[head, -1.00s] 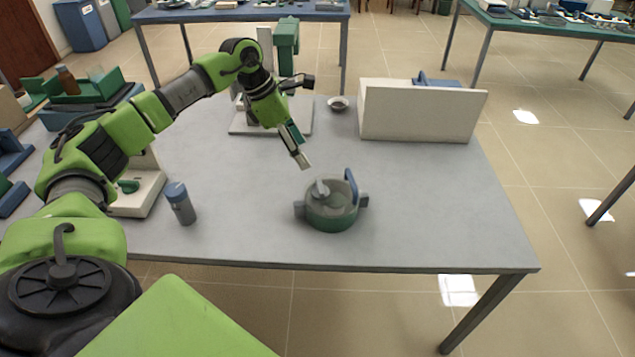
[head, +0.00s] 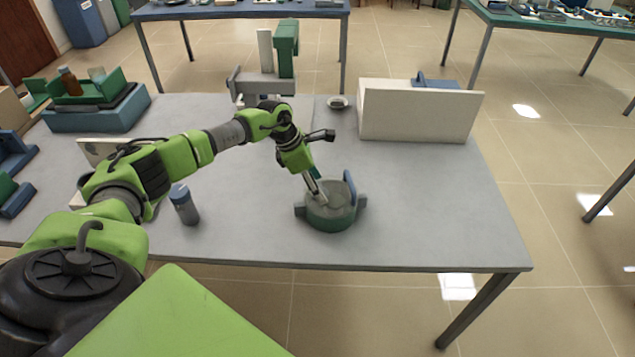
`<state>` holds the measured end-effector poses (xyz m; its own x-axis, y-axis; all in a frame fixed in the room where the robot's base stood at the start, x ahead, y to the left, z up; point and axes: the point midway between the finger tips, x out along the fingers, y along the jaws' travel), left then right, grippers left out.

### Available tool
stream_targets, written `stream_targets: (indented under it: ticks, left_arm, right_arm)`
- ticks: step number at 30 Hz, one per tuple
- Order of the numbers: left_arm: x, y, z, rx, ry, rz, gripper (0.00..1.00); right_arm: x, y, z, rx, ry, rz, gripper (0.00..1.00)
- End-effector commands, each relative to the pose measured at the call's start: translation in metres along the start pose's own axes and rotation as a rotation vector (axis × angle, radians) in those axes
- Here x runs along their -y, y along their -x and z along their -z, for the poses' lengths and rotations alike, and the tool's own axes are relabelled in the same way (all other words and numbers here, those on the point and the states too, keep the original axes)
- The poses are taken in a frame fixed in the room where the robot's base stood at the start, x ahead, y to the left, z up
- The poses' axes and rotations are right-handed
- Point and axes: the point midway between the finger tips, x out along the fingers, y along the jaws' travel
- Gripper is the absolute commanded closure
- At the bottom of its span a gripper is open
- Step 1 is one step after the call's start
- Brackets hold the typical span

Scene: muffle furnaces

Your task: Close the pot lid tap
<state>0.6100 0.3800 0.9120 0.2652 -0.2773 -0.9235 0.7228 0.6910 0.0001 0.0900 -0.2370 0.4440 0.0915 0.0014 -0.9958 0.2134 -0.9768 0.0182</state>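The pot (head: 331,217) is round and green with a grey lid and two side handles, and stands on the grey table near the front edge. A blue upright piece (head: 350,188) rises at the right of its lid. My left gripper (head: 320,196) reaches down from the upper left to the top of the lid, at the spot where the lid's small grey tap stood. The tap is hidden behind or under the fingertips. I cannot tell whether the fingers touch or hold it. My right gripper is out of view.
A grey bottle with a blue cap (head: 184,204) stands left of the pot. A white box (head: 418,112), a small bowl (head: 338,103) and a green and grey stand (head: 286,60) are at the back. The table right of the pot is clear.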

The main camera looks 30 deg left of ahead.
Motion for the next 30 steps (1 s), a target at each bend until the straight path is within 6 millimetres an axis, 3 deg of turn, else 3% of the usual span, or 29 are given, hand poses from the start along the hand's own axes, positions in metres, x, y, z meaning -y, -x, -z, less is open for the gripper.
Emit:
stream_targets:
  ticks: [8,12,22,30]
  left_arm:
    - [0.0001,-0.0013,-0.0001,0.001,-0.001,0.0,0.44]
    - [0.0,-0.001,-0.0002,0.001,0.0,0.0,0.8]
    - [0.0003,-0.0003,-0.0006,0.001,0.019,-0.008,0.8]
    - [0.0016,0.0006,-0.0001,-0.003,0.141,-0.058,0.8]
  right_arm:
    - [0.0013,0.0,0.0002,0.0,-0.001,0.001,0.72]
    - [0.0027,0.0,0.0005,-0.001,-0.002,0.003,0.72]
    - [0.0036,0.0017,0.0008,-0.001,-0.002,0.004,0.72]
    - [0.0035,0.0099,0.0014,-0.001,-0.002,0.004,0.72]
